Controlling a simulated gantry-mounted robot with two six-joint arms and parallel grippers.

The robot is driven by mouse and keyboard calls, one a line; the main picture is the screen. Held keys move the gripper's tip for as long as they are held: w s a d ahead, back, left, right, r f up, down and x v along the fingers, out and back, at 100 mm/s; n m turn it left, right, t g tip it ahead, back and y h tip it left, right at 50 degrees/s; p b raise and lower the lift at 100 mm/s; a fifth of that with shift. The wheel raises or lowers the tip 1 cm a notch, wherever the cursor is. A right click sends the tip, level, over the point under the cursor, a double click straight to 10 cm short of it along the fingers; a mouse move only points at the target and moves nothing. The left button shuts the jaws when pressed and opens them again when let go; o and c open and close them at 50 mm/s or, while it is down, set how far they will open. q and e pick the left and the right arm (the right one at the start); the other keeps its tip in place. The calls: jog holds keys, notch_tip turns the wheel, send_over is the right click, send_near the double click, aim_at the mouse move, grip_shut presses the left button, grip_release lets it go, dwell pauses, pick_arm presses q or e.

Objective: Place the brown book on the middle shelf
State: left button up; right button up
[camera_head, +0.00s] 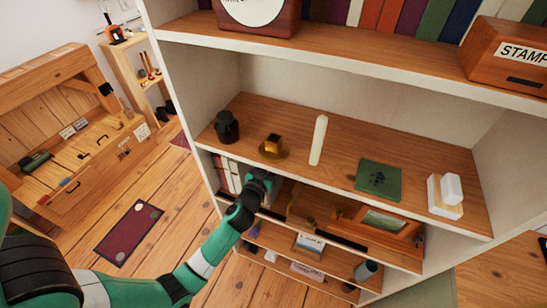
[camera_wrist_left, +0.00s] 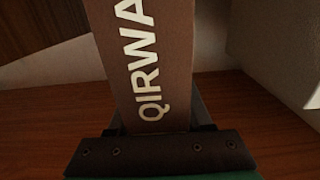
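The brown book (camera_wrist_left: 155,55), with pale letters reading "QIRWA", fills the middle of the left wrist view. My left gripper (camera_wrist_left: 160,122) has a finger close against each side of it and looks shut on it. In the head view my left gripper (camera_head: 268,183) reaches in just under the front edge of a wooden shelf (camera_head: 340,172); the brown book cannot be made out there. My right gripper is not in view.
A "STAMP" box (camera_head: 508,55) and colourful books are on the shelf above. Bare room lies between the candle and the green book.

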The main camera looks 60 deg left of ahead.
pick_arm(q)
jog(key=o, duration=0.3)
jog(key=shift+r, duration=0.15)
jog(key=shift+s+d, duration=0.1)
jog(key=shift+s, duration=0.05)
jog(key=b+v, duration=0.2)
jog(key=v, duration=0.9)
jog(key=shift+s+d, duration=0.2)
jog(key=shift+d, duration=0.1)
